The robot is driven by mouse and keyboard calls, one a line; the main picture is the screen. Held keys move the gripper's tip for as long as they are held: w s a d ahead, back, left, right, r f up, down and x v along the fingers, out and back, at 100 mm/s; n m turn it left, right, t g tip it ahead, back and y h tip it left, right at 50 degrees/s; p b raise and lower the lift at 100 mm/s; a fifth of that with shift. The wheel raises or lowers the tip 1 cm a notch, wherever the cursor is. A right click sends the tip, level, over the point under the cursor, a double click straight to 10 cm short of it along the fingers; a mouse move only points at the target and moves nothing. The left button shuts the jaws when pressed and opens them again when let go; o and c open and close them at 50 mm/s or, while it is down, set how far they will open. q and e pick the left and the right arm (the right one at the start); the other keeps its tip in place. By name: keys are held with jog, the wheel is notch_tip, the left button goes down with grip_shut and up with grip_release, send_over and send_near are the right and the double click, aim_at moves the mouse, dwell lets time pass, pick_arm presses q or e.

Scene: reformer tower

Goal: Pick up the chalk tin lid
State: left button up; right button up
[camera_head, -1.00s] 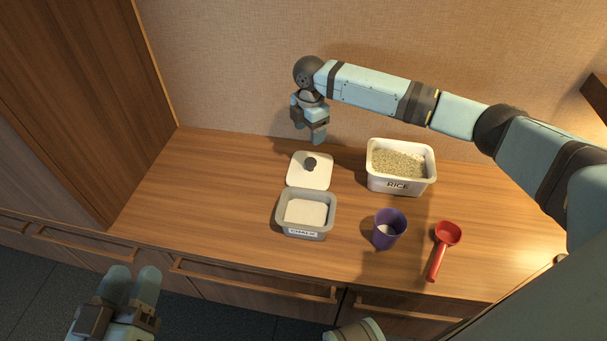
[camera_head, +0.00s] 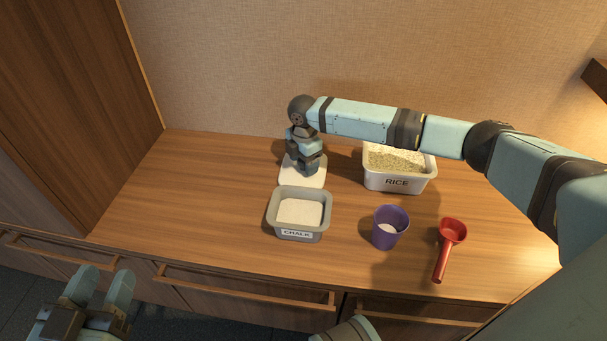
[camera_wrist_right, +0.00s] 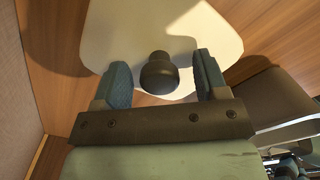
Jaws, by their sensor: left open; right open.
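The chalk tin lid (camera_head: 303,181) is a white rounded square lying flat on the counter behind the chalk tin (camera_head: 300,212). In the right wrist view the lid (camera_wrist_right: 165,28) shows its dark round knob (camera_wrist_right: 159,74). My right gripper (camera_head: 308,172) is lowered over the lid and hides its knob in the head view. In the wrist view my right gripper (camera_wrist_right: 160,78) is open, with one finger on each side of the knob and gaps between. My left gripper (camera_head: 100,287) is open and empty in front of the counter, at the lower left.
The grey chalk tin is open and holds white powder. A white rice bin (camera_head: 398,170) stands to the right, partly behind my right arm. A purple cup (camera_head: 389,226) and a red scoop (camera_head: 449,247) are at the front right. The counter's left side (camera_head: 190,200) is clear.

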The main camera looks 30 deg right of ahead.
jog(key=shift+r, duration=0.15)
jog(key=shift+c, duration=0.5)
jog(key=c, duration=0.9)
pick_arm(q)
jog(key=shift+r, duration=0.1)
pick_arm(e)
jog(key=shift+r+p, duration=0.4)
jog(key=shift+r, duration=0.15)
notch_tip(320, 180, up, 8)
jog(key=p, duration=0.3)
jog(key=shift+f+p, duration=0.25)
jog(key=shift+p, duration=0.1)
pick_arm(q)
notch_tip(320, 180, up, 6)
jog(key=s+n+t+p, duration=0.1)
jog(key=s+n+p, duration=0.1)
jog(key=n+p, duration=0.1)
jog(key=shift+d+p, duration=0.35)
jog(key=shift+p, duration=0.35)
pick_arm(e)
notch_tip(320, 180, up, 11)
jog(key=shift+r, duration=0.2)
